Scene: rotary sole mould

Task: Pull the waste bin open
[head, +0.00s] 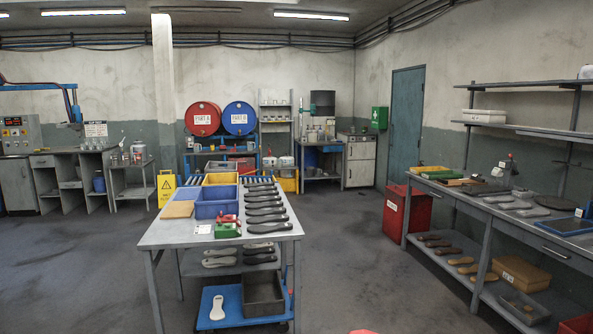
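A red bin (412,211) with a white label on its front stands on the floor at the right, against the left end of the long grey workbench. It is the likeliest waste bin in the head view. Its top looks covered, but it is too small to tell how it opens. Neither of my grippers is in view.
A grey table (160,238) with shoe soles and blue and yellow trays stands in the middle. The workbench (498,226) runs along the right wall. A yellow floor sign (167,190) stands at the left. The floor (352,255) between table and workbench is clear.

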